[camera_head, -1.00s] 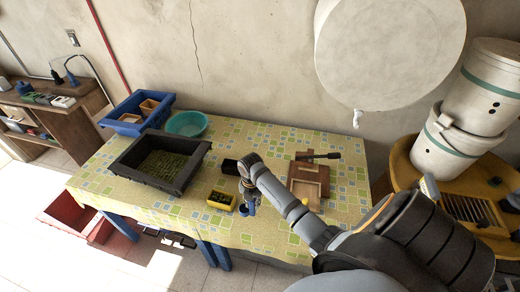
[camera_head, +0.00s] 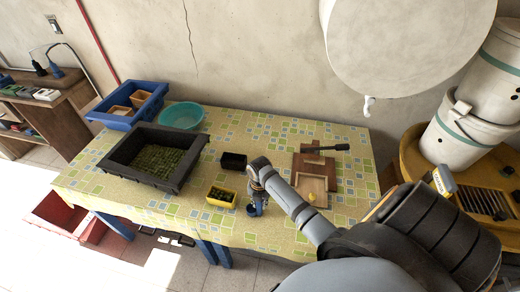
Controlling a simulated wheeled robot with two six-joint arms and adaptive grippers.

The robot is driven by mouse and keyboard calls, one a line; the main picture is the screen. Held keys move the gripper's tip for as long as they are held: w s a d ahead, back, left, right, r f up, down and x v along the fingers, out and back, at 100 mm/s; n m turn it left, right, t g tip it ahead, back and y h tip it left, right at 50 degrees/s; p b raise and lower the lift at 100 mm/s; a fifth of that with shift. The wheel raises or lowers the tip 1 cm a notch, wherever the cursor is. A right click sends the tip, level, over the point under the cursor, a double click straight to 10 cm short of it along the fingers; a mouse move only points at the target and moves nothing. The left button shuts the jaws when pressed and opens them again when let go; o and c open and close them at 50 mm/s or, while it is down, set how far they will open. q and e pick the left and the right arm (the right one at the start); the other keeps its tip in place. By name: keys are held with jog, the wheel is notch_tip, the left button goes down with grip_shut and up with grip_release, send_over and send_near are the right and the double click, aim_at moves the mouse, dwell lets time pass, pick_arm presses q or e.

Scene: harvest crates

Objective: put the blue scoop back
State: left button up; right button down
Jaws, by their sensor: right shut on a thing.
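My right gripper (camera_head: 257,198) is above the front middle of the table, pointing down. It is shut on the blue scoop (camera_head: 252,209), whose small dark blue end shows below the fingers. The gripper hides most of the scoop, and I cannot tell whether the scoop touches the cloth. Just left of it stands a yellow box (camera_head: 220,204) with dark green contents. Behind them is a small black box (camera_head: 233,161). My left gripper is not in view.
The table (camera_head: 135,201) has a checked cloth. A black crate (camera_head: 117,163) with green contents, a blue crate (camera_head: 110,117) and a teal bowl (camera_head: 182,115) stand left. A wooden board (camera_head: 335,177) with a dark handle lies right of my gripper. The front left cloth is clear.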

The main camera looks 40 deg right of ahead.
jog(key=shift+s, duration=0.15)
jog(key=c, duration=1.2)
grip_release()
jog(key=shift+d+f, duration=0.1)
jog(key=shift+d, duration=0.1)
jog(key=shift+a, duration=0.1)
jog(key=shift+r, duration=0.2)
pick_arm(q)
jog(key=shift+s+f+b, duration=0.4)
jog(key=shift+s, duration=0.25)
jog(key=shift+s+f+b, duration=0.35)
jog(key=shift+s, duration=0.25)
pick_arm(e)
notch_tip(320, 180, up, 12)
